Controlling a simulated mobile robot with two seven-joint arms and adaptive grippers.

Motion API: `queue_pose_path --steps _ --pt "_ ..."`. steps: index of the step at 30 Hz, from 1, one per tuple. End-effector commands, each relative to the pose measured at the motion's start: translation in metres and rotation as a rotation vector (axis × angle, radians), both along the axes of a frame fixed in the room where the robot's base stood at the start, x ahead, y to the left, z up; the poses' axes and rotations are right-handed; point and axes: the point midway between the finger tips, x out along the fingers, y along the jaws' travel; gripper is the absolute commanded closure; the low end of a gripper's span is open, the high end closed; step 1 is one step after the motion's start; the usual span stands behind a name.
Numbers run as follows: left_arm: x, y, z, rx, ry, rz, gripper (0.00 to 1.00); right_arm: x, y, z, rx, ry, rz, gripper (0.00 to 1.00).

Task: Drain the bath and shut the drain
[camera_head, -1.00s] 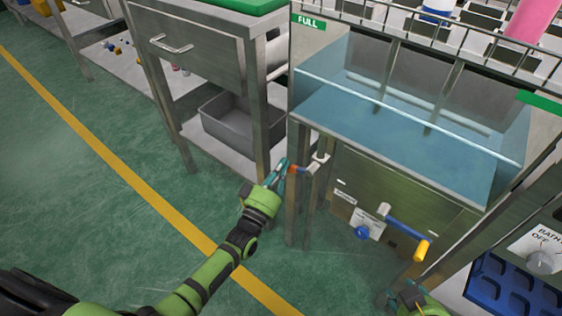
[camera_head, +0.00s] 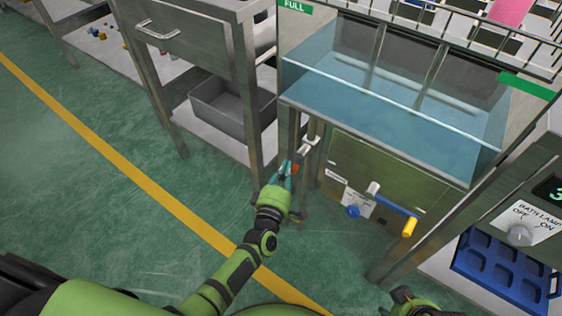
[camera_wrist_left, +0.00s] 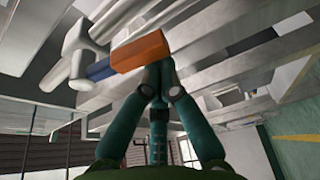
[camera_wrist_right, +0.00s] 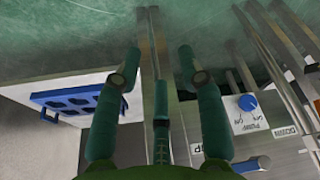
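The bath (camera_head: 400,105) is a clear-sided tank of blue water, with a green FULL mark (camera_head: 294,6) at its upper left. Below its left corner, a valve handle with an orange grip (camera_head: 297,167) slants down to the left from a pale pipe fitting (camera_head: 311,144). The left wrist view shows the orange grip (camera_wrist_left: 140,50) with a blue band beside it. My left gripper (camera_head: 285,175) has its fingertips drawn together at the end of this grip. My right gripper (camera_wrist_right: 157,68) is open and empty, low in front of the bath.
A second handle with a yellow end (camera_head: 409,227) and a blue knob (camera_head: 353,211) are on the front panel. A bath lamp knob (camera_head: 520,235) and blue tray (camera_head: 508,270) stand right. A drawer bench with a grey bin (camera_head: 218,105) stands left. Green floor is clear in front.

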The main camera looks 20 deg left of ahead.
Motion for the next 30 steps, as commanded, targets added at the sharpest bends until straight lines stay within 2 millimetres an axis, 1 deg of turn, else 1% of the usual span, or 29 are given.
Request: queue_pose_path --steps 6,12,30 --pt "-0.003 -0.008 -0.002 -0.109 0.039 -0.001 1.00 0.003 0.001 -0.011 0.001 0.006 0.001 0.60" --pt "-0.004 -0.012 -0.004 -0.161 0.058 -0.001 1.00 0.005 0.001 -0.017 0.000 0.008 0.001 0.60" --pt "-0.004 -0.013 -0.004 -0.177 0.063 -0.001 1.00 0.004 0.001 -0.020 0.000 0.011 0.001 0.60"
